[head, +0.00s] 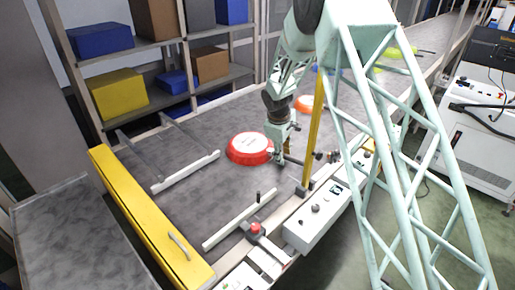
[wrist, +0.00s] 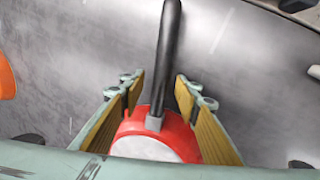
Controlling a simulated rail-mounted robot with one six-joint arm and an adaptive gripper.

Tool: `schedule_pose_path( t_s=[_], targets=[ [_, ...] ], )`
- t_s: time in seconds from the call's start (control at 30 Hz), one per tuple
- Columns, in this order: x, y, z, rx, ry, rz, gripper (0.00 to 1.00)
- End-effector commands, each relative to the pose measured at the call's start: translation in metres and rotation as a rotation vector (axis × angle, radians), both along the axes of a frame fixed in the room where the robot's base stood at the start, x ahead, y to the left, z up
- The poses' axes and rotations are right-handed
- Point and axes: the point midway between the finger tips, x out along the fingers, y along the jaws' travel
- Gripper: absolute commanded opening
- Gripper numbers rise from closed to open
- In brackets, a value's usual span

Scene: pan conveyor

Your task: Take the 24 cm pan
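A red pan (head: 250,148) with a pale label on its upward face lies on the grey conveyor belt. In the wrist view the red pan (wrist: 183,135) is at the bottom, and its black handle (wrist: 167,50) points up the picture. My gripper (wrist: 160,90) is open, with one yellow-padded finger on each side of the handle's base and a gap on both sides. In the head view my gripper (head: 281,160) is at the right side of the red pan, over the belt. The label's size marking is too small to read.
An orange pan (head: 306,104) lies farther back on the belt, and yellow-green pans (head: 400,50) are beyond it. White guide rails (head: 240,218) and a yellow barrier (head: 150,215) stand nearer. A control box (head: 318,222) lines the right edge. Shelves with boxes (head: 118,92) stand behind.

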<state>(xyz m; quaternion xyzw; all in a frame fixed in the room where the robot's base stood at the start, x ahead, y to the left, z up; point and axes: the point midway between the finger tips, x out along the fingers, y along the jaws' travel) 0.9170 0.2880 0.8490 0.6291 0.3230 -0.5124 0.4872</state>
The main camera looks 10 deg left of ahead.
Motion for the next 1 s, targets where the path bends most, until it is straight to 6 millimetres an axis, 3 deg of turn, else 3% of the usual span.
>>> schedule_pose_path(
  t_s=[0.13,0.43,1.0],
  targets=[
    [-0.0001,0.0000,-0.0001,0.000,0.000,0.000,0.28],
    [-0.0001,0.0000,0.0000,0.000,0.000,0.000,0.01],
    [0.0011,0.0005,0.0094,0.001,-0.003,0.001,0.00]
  ],
)
